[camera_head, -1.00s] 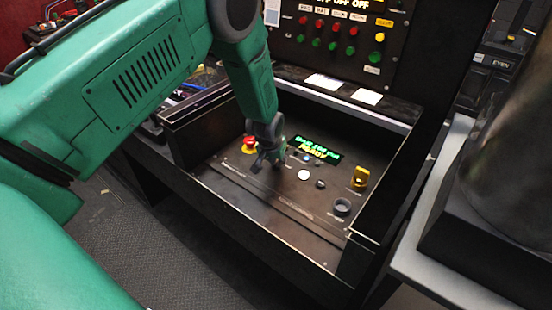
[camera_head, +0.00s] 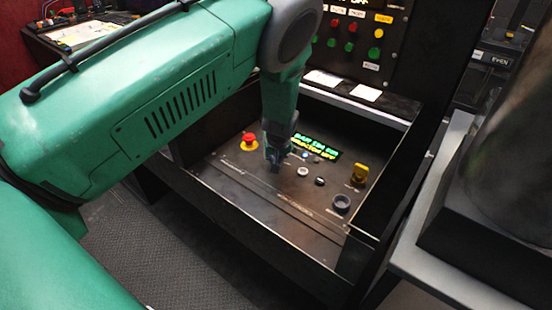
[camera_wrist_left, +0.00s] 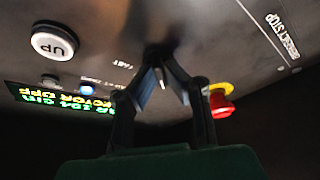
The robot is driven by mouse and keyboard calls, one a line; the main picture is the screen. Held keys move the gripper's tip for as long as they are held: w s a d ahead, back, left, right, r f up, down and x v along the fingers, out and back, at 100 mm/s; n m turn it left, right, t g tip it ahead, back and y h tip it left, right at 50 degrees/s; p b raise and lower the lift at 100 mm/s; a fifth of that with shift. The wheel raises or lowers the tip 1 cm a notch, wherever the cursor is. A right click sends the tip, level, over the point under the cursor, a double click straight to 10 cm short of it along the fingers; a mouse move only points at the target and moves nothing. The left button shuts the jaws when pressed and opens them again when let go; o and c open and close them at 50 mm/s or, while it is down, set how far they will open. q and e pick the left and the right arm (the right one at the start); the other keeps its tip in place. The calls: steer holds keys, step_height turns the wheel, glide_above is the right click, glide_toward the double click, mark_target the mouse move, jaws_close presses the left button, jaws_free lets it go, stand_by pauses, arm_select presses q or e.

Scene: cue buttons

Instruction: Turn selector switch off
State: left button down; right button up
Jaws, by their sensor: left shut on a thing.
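The green left arm reaches down to the dark console panel, and my left gripper (camera_head: 274,162) is at its surface. In the left wrist view its two fingers (camera_wrist_left: 161,66) meet around a small dark selector switch (camera_wrist_left: 162,78) with a white pointer line. The fingers hide most of the switch, so its exact angle is hard to tell. The console display (camera_head: 314,147) shows green and yellow text, its lower line ending in "OFF". My right gripper is in no view.
A red emergency stop button (camera_head: 249,141) sits left of the gripper. Raised walls border the panel. An upright board (camera_head: 360,35) with red and green buttons stands behind.

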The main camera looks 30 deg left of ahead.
arm_select(q)
steer(key=shift+w+r, duration=0.2)
steer(key=shift+w, duration=0.05)
steer(key=c, duration=1.7)
jaws_free()
steer(key=shift+s+f, duration=0.1)
